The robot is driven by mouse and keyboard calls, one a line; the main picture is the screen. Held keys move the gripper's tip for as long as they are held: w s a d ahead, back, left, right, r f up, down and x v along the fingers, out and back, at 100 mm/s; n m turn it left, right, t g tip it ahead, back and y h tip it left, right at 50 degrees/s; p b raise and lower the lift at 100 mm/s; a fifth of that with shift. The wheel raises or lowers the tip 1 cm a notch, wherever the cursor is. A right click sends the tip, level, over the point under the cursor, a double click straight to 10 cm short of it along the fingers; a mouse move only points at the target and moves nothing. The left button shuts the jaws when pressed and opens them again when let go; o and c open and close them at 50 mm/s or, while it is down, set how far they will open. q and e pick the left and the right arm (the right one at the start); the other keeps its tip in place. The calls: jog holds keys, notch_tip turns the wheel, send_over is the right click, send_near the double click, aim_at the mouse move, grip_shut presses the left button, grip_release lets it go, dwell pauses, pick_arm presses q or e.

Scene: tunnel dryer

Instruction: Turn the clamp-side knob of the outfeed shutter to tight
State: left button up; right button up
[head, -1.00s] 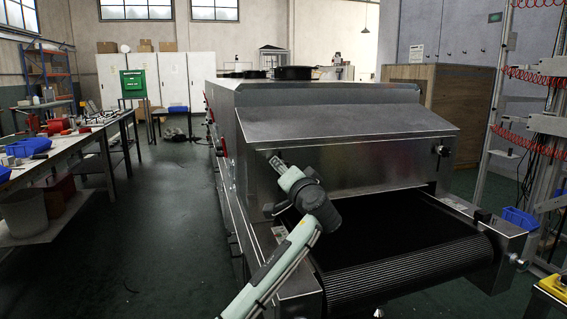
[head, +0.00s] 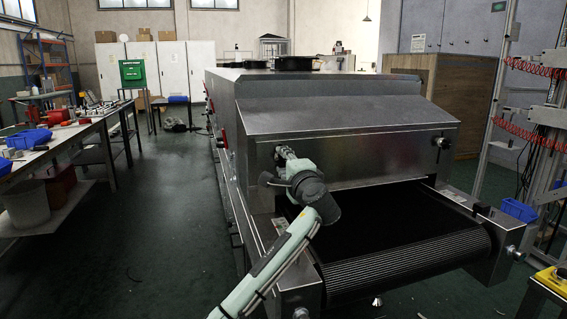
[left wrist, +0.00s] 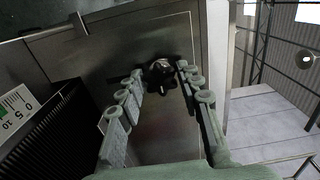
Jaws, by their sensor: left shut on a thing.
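The outfeed shutter (head: 350,155) is the steel front plate above the dark belt mouth of the dryer. My left gripper (head: 281,153) is up against its left end and largely covers the knob there in the head view. In the left wrist view that dark, shiny knob (left wrist: 160,70) stands on the plate between the fingertips of my left gripper (left wrist: 158,74), which is shut on it. How tight the knob is cannot be read. A second knob (head: 441,143) sits at the shutter's right end, with no gripper near it. My right gripper is not in view.
The black conveyor belt (head: 400,236) runs out below the shutter, near my left arm. A printed scale (left wrist: 17,108) shows beside the belt in the left wrist view. A workbench (head: 62,146) stands at the left. The floor between bench and dryer is open.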

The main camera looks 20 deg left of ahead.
pick_arm(q)
jog(key=shift+f, duration=0.1)
dwell(0.4)
jog(key=o, duration=1.2)
jog(key=shift+c, duration=0.2)
jog(key=v, duration=1.2)
jog(key=shift+d, duration=0.1)
